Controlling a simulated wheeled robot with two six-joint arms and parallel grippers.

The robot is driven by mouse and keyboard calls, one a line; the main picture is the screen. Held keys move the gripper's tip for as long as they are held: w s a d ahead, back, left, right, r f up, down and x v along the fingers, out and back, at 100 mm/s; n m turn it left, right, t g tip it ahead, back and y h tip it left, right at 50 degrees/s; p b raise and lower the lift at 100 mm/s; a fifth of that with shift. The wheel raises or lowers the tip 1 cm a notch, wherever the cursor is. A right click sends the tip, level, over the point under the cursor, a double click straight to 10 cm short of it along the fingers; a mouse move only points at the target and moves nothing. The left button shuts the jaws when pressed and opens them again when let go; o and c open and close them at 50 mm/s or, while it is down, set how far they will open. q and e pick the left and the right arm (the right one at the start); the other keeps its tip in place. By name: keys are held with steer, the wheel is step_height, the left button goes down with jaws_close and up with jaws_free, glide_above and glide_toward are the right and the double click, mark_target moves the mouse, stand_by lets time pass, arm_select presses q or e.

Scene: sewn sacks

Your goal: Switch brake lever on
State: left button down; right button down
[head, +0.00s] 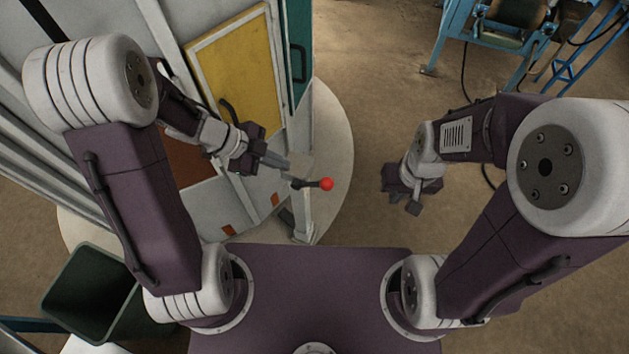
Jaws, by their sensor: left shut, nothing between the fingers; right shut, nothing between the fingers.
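The brake lever (312,184) is a short dark rod ending in a red ball knob (326,184). It points to the right from the edge of the grey machine, near the middle of the head view. My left gripper (278,161) is shut and empty, just up and left of the lever. Its fingertips look close to the lever's base, but I cannot tell if they touch it. My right gripper (411,203) is shut and empty, to the right of the knob and well apart from it, over the floor.
The machine's grey panels, with a yellow door (240,65), fill the upper left. A dark green bin (90,290) stands at lower left. A blue metal frame (455,35) with cables is at upper right. The floor between the knob and my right gripper is clear.

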mark_target(323, 183)
arm_select(q)
steer(key=b+x, duration=0.5)
steer(key=x, duration=0.7)
steer(key=shift+s+d+f+b, duration=0.1)
steer(key=shift+d+f+b, duration=0.1)
steer(key=shift+f+b, duration=0.1)
steer(key=shift+d+f, duration=0.4)
steer(key=shift+d, duration=0.05)
steer(key=shift+d, duration=0.1)
steer(key=shift+d+f+y, duration=0.25)
steer(key=shift+d+y, duration=0.05)
steer(key=shift+d, duration=0.05)
steer(key=s+d+f+t+y+b, duration=0.1)
steer(key=d+f+y+b, duration=0.1)
steer(key=f+y+b, duration=0.2)
steer(key=d+f+m+t+y+b, duration=0.1)
steer(key=d+f+y+b, duration=0.1)
steer(key=f+b, duration=0.3)
step_height(323, 183, down, 2)
steer(key=shift+s+d+f+m+t+y, duration=0.1)
steer(key=shift+s+d+m+t+y, duration=0.25)
steer(key=shift+y, duration=0.55)
